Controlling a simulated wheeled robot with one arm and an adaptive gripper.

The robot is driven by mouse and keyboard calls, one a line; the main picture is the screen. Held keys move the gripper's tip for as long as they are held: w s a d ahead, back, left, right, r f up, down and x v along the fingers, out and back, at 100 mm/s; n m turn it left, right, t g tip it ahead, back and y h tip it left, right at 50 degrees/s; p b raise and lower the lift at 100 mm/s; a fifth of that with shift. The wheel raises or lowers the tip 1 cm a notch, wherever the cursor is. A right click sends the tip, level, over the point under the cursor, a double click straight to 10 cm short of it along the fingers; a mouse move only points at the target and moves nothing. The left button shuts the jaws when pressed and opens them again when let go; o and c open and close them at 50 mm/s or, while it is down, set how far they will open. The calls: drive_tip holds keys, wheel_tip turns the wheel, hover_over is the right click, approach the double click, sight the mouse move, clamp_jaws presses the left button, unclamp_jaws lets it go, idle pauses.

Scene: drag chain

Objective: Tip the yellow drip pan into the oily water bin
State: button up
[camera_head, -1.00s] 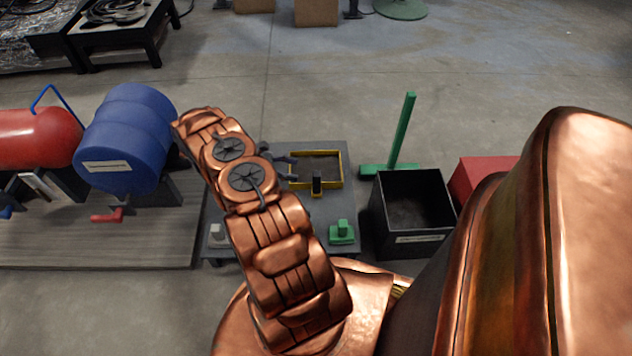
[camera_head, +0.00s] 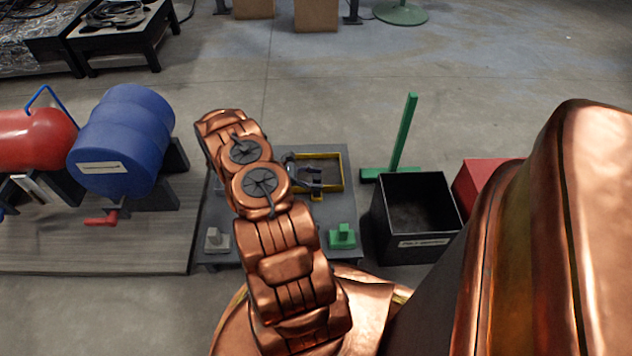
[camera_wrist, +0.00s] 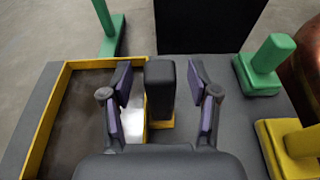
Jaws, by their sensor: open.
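The yellow drip pan (camera_head: 342,172) lies on the dark grey low table, with dark contents inside. In the wrist view the pan (camera_wrist: 48,122) is at left, and its upright black handle (camera_wrist: 160,88) stands at its right side. My gripper (camera_wrist: 161,82) is open with one finger on each side of the handle; I see gaps at both sides. In the head view my gripper (camera_head: 302,178) partly hides the pan's left side and handle. A black open bin (camera_head: 388,222) with a label too small to read stands right of the table.
Green (camera_head: 342,238) and grey (camera_head: 215,241) blocks stand on the table (camera_head: 320,222). A green post (camera_head: 404,132) rises behind the bin, and a red box (camera_head: 478,180) is right of it. A yellow block (camera_wrist: 300,143) is near my gripper's right.

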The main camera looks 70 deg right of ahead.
drive_tip(key=shift+s+d, duration=0.15)
drive_tip(key=shift+s, duration=0.05)
clamp_jaws()
idle(0.4)
idle(0.3)
